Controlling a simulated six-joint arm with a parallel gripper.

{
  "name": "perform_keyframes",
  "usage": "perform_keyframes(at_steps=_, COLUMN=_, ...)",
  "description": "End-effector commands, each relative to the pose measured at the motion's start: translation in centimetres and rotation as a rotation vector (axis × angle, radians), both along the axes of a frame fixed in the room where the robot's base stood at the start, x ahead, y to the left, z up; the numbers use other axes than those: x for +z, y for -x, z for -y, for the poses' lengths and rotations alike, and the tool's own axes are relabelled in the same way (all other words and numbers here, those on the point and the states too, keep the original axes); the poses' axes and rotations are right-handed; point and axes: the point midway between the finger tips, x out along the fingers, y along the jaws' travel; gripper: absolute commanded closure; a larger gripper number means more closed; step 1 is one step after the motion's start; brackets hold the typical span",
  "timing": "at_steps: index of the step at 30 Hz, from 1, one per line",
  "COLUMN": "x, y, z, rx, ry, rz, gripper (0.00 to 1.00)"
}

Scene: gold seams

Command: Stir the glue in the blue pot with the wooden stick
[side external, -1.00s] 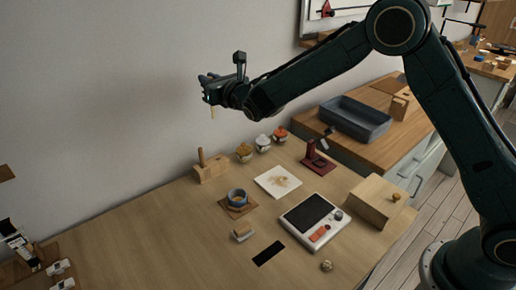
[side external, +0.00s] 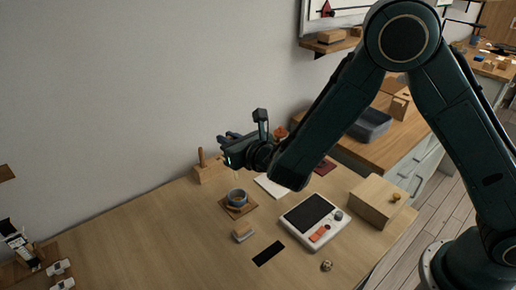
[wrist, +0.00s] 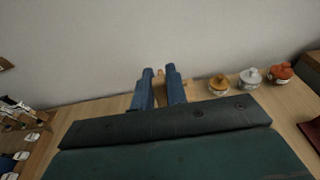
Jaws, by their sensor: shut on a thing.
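My gripper (side external: 226,152) hangs above the workbench, higher than the blue pot (side external: 236,202) and apart from it. The pot stands upright on a small brown mat (side external: 230,211) and has yellowish-brown contents. In the wrist view, the two blue fingers of my gripper (wrist: 160,73) are close together, shut on the wooden stick. The stick cannot be made out clearly now. A tan patch shows between the fingertips, but I cannot tell whether it is the stick or the wooden block behind. The pot is hidden in the wrist view.
A wooden block with an upright peg (side external: 208,172) stands behind the pot. Lidded jars, yellow (wrist: 219,85), white (wrist: 250,77) and orange (wrist: 281,71), line the wall. A scale (side external: 313,220) and wooden box (side external: 377,201) lie right.

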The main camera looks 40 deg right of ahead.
Motion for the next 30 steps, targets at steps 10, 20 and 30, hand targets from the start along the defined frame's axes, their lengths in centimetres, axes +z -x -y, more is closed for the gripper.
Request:
perform_keyframes(at_steps=10, x=-0.3, y=-0.1, z=0.0, rx=0.0, ry=0.0, rz=0.0, gripper=1.0)
perform_keyframes(at_steps=20, x=-1.7, y=-0.3, z=0.0, rx=0.0, ry=0.001, rz=0.0, gripper=1.0)
perform_keyframes(at_steps=30, x=-3.6, y=-0.6, z=0.0, rx=0.0, ry=0.001, rz=0.0, gripper=1.0)
